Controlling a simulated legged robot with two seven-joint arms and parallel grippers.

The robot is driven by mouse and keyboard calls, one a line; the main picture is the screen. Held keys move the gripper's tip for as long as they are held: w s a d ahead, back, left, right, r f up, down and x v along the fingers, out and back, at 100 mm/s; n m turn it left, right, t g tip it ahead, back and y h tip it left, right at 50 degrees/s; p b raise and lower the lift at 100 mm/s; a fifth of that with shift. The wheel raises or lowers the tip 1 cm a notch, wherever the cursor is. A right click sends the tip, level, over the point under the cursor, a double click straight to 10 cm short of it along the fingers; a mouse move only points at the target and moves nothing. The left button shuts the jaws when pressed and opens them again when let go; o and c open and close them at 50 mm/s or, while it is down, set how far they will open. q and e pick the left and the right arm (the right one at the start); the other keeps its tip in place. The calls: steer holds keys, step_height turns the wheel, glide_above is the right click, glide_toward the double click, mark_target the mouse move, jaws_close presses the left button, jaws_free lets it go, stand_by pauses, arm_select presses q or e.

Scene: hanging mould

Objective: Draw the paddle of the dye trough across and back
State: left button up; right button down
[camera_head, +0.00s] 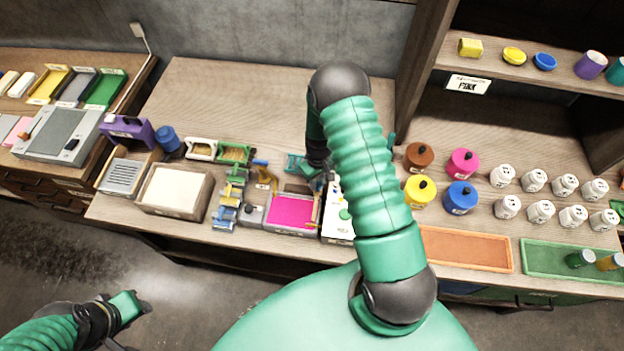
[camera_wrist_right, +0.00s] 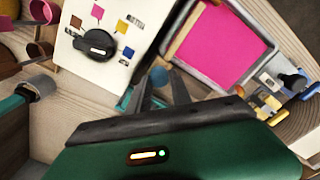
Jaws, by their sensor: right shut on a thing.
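The dye trough (camera_head: 291,228) is a grey-rimmed tray filled with bright pink, left of my right forearm. In the wrist view the trough (camera_wrist_right: 238,78) lies at the upper right. A wooden strip (camera_wrist_right: 181,32) runs along its left side there. My right gripper (camera_wrist_right: 163,84) has its fingers close together around a small blue-grey knob (camera_wrist_right: 158,75), which looks like the paddle's handle. In the head view my right gripper (camera_head: 316,168) is partly hidden by the arm, just behind the trough. My left gripper (camera_head: 128,308) is at the lower left, away from the table; its jaws are unclear.
A white panel with a black dial (camera_wrist_right: 97,43) stands beside the trough. Small blue and yellow parts (camera_head: 231,190) crowd its left side, with a pale-filled box (camera_head: 150,206) farther left. Coloured pots (camera_head: 461,195) and several white jars stand to the right. Free table lies behind.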

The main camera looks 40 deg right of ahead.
steer(key=c, duration=1.6)
jaws_free()
steer(key=shift+s, duration=0.4)
steer(key=shift+o, duration=1.2)
steer(key=shift+s, duration=0.1)
steer(key=shift+o, duration=1)
steer(key=shift+s+r, duration=0.1)
steer(key=shift+s+d, duration=0.1)
steer(key=shift+d, duration=0.15)
steer(key=shift+w, duration=0.25)
arm_select(q)
steer(key=f+b, duration=0.3)
steer(key=shift+s+d, duration=0.15)
steer(key=shift+s, duration=0.2)
arm_select(e)
step_height(320, 180, up, 17)
steer(key=shift+s, duration=0.15)
steer(key=shift+d, duration=0.1)
